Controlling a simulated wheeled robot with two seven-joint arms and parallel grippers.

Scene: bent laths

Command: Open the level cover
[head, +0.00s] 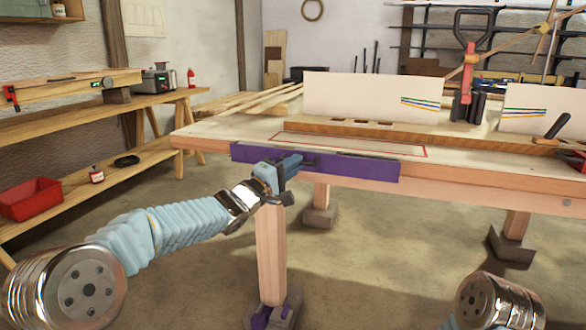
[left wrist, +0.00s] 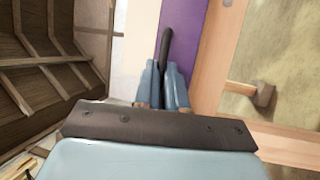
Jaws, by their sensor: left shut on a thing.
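A long purple panel (head: 350,166), which looks like the level cover, stands along the front edge of the workbench, its face toward me. My left gripper (head: 290,168) is at the left half of this panel. In the left wrist view its two blue fingers (left wrist: 163,88) are shut on a dark bar-like handle (left wrist: 166,47). The purple surface (left wrist: 190,45) lies right behind the handle. The fingertips' exact contact is partly hidden. My right gripper is out of view; only a part of my right arm shows at the bottom right of the head view.
A red-outlined rectangle (head: 276,138) is on the workbench top (head: 215,130) behind the panel. A long wooden strip (head: 450,141) and white boards (head: 350,95) stand farther back. A side bench (head: 60,108) is at the left.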

